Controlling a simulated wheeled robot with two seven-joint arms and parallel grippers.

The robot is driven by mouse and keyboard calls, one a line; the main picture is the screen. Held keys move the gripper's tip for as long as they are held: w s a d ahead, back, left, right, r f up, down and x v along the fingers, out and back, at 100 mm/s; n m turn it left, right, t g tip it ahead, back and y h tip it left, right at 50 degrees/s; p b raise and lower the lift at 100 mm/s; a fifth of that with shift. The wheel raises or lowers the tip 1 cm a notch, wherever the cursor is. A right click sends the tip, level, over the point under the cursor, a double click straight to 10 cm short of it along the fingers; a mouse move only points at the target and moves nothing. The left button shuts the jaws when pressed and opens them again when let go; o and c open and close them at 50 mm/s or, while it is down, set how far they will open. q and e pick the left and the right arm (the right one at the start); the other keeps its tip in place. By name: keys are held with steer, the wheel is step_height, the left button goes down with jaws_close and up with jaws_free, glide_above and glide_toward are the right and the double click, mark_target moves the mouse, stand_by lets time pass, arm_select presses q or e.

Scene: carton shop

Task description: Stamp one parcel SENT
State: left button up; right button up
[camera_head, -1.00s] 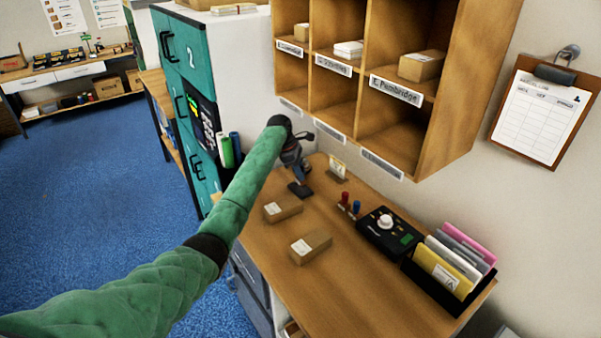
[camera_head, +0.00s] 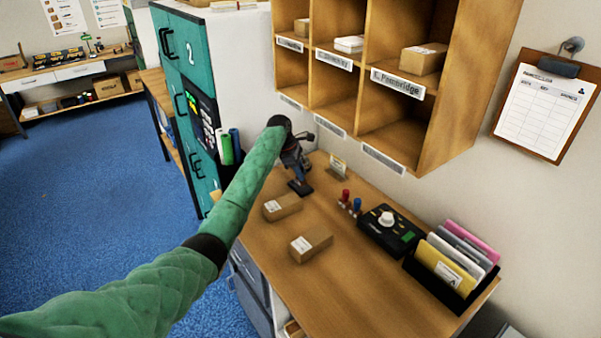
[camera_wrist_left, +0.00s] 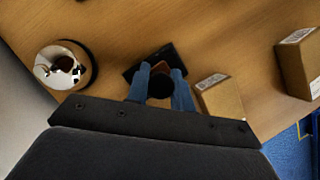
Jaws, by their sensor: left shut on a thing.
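My left gripper (camera_head: 299,176) reaches over the back left of the wooden desk, fingers pointing down. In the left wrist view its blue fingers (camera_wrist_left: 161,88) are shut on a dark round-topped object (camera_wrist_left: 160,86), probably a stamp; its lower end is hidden. A dark flat pad (camera_wrist_left: 155,61) lies right below or beside it; I cannot tell whether they touch. Two brown parcels with white labels lie on the desk: one nearer the gripper (camera_head: 283,207), the other further forward (camera_head: 311,246). Both also show in the wrist view (camera_wrist_left: 222,98) (camera_wrist_left: 298,62). My right gripper is out of view.
Red (camera_head: 346,195) and blue (camera_head: 357,204) handled items stand near a black device with a white knob (camera_head: 386,219). A folder rack (camera_head: 436,286) is at the right. Wooden pigeonholes (camera_head: 446,112) hang above.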

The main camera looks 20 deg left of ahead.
arm_select(q)
steer(key=shift+f, duration=0.55)
steer(key=shift+r, duration=0.15)
steer(key=shift+r+p, duration=0.15)
steer(key=shift+p, duration=0.3)
steer(key=shift+r+p, duration=0.9)
steer(key=shift+p, duration=0.05)
steer(key=shift+r+p, duration=0.55)
steer(key=shift+p, duration=0.05)
steer(key=shift+r+p, duration=0.55)
steer(key=shift+p, duration=0.1)
steer(key=shift+r, duration=0.1)
steer(key=shift+r+p, duration=0.3)
steer(key=shift+p, duration=0.15)
steer(key=shift+r, duration=0.25)
steer(key=shift+r+p, duration=0.45)
steer(key=shift+p, duration=0.3)
steer(key=shift+r, duration=0.15)
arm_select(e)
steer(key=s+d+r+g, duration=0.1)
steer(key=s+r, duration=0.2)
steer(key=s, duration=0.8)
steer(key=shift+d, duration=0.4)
